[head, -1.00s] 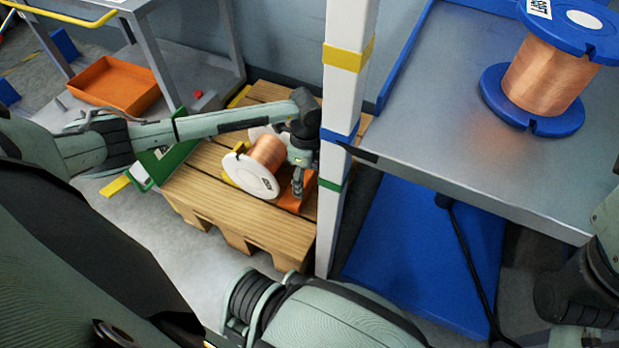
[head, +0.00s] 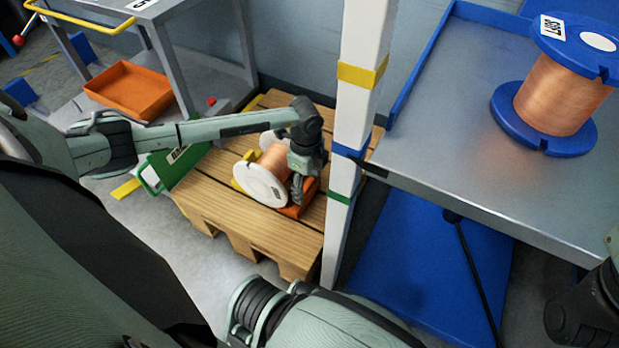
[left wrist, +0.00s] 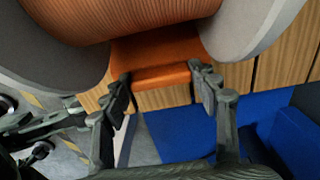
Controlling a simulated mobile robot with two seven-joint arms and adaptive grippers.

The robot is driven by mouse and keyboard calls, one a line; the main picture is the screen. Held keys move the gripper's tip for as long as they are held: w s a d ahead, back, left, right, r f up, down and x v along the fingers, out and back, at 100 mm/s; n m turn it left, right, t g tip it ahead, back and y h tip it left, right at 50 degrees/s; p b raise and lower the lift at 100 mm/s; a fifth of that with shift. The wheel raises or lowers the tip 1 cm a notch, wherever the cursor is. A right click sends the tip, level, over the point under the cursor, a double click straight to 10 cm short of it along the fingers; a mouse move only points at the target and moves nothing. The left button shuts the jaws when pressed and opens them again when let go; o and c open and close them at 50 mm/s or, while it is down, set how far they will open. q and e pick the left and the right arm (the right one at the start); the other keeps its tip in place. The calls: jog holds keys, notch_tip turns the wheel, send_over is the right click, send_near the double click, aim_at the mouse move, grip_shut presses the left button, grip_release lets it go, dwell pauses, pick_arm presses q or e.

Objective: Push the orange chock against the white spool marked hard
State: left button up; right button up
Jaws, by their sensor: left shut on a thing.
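The white spool (head: 262,187) with copper winding lies on its side on the wooden pallet. A small dark mark shows on its near flange, too small to read. The orange chock (head: 294,211) sits at its right side, on the pallet. My left gripper (head: 297,200) is low over the chock and shut on it. In the left wrist view the fingers of my left gripper (left wrist: 162,88) flank the orange chock (left wrist: 160,58), whose far end meets or passes under the copper winding between the flanges. Whether they touch firmly I cannot tell.
A white post (head: 356,110) with coloured bands stands close right of my left gripper. A blue spool (head: 560,90) stands on the metal table (head: 450,130). A yellow piece (head: 247,157) lies behind the white spool. An orange tray (head: 130,88) sits on the cart at left.

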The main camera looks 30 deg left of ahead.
pick_arm(q)
jog(key=shift+a, duration=0.75)
jog(key=o, duration=1.4)
jog(key=shift+d+r, duration=0.1)
jog(key=shift+r, duration=0.5)
notch_tip(320, 180, up, 11)
jog(key=shift+s+f, duration=0.1)
